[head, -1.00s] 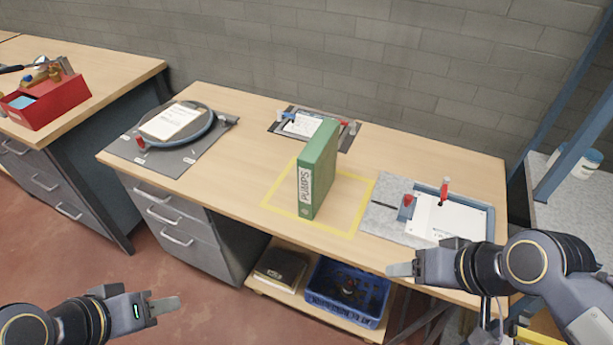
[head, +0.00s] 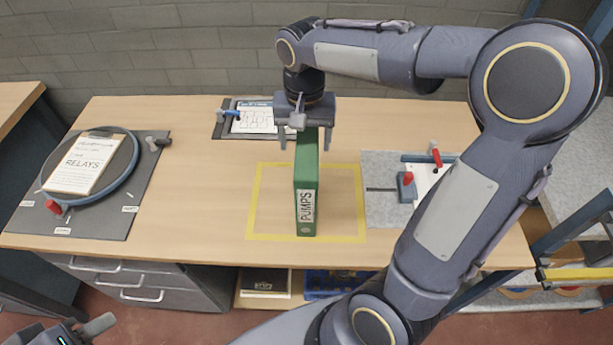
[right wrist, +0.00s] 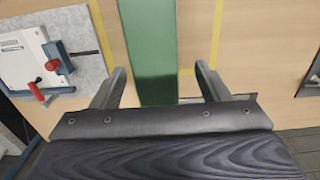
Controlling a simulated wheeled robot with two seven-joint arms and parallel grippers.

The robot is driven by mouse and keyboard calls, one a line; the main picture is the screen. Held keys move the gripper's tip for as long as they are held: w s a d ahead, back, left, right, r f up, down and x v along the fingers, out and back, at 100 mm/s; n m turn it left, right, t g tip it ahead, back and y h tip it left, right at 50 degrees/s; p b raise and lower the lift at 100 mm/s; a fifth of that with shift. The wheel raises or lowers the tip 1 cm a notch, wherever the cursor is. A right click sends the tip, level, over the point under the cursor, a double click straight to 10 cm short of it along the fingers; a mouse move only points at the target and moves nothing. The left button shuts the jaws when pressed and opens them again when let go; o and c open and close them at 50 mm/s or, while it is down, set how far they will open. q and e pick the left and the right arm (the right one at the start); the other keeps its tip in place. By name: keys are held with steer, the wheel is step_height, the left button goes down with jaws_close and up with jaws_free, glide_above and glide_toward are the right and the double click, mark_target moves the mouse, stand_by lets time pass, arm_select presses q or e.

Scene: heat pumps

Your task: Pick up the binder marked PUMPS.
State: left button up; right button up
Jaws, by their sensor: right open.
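The green binder marked PUMPS (head: 306,195) stands upright inside a yellow taped square (head: 259,206) on the workbench, its labelled spine toward me. My right gripper (head: 304,145) is above its top, pointing down, with one finger on each side of the binder. In the right wrist view the binder (right wrist: 150,50) lies between the two open fingers (right wrist: 160,85), with a gap on both sides. I cannot tell how far the fingertips reach below the binder's top. My left gripper (head: 97,326) is low at the bottom left corner, away from the bench, only partly visible.
A round turntable (head: 127,177) with a RELAYS clipboard (head: 85,165) is on the left. A clipboard on a dark mat (head: 252,119) lies at the back. A grey mat (head: 380,205) with a white fixture and red-handled clamps is on the right. A blue crate (head: 325,281) sits below.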

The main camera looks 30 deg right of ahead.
step_height(320, 180, down, 4)
steer(key=shift+s+d+r, duration=0.15)
jaws_close()
stand_by(0.4)
steer(key=shift+r, duration=0.1)
